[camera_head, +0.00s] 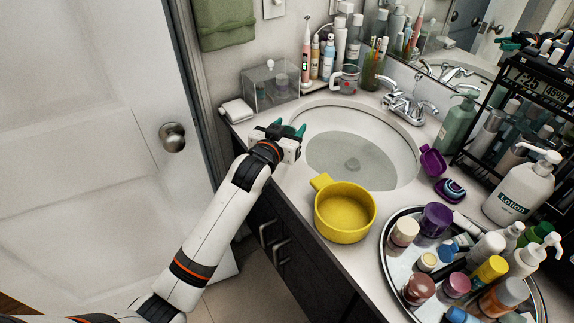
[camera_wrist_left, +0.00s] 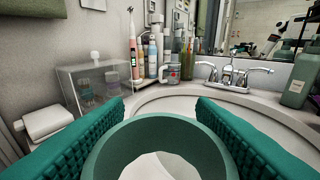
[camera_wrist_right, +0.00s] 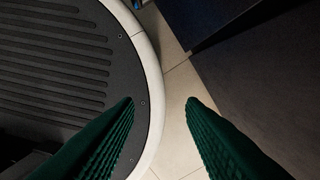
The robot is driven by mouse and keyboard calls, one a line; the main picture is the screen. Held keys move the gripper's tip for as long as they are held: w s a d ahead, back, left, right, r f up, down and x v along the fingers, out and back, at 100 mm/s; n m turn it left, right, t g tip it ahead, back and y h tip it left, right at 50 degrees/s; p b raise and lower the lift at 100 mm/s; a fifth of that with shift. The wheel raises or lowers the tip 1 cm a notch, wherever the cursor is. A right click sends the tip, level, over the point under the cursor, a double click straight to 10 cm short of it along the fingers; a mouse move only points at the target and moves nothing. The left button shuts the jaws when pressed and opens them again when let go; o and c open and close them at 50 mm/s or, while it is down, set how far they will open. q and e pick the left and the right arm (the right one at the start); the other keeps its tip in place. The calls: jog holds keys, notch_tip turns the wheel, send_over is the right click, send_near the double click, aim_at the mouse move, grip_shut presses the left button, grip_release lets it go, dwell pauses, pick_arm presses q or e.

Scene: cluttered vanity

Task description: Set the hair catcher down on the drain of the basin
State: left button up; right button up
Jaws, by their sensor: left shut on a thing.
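My left gripper (camera_head: 287,128) is above the left rim of the basin (camera_head: 317,112). Its teal fingers are shut on a round, dark-green, ring-like thing, apparently the hair catcher (camera_wrist_left: 105,150), which shows large between the fingers in the left wrist view. Its centre looks pale, and its lower part is cut off by the frame. In the head view the gripper mostly hides it. The drain (camera_head: 352,164) is a small round grey fitting in the basin floor, to the right of and below the gripper, uncovered. My right gripper (camera_wrist_right: 160,104) is open and empty, over the floor.
A yellow pot (camera_head: 345,229) stands on the counter in front of the basin. A clear box (camera_head: 270,83) is behind the gripper. The faucet (camera_head: 410,104) is at the basin's back. A purple cup (camera_head: 432,160) and a crowded tray (camera_head: 392,262) lie right. The basin is clear.

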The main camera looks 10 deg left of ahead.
pick_arm(q)
jog(key=shift+w+d+r, duration=0.1)
jog(key=shift+w+r, duration=0.1)
jog(key=shift+w, duration=0.35)
notch_tip(320, 180, down, 5)
notch_tip(320, 180, down, 5)
jog(key=shift+r+p, duration=0.15)
jog(key=shift+p, duration=0.15)
jog(key=shift+f, duration=0.2)
jog(key=o, duration=0.9)
jog(key=shift+o, duration=0.2)
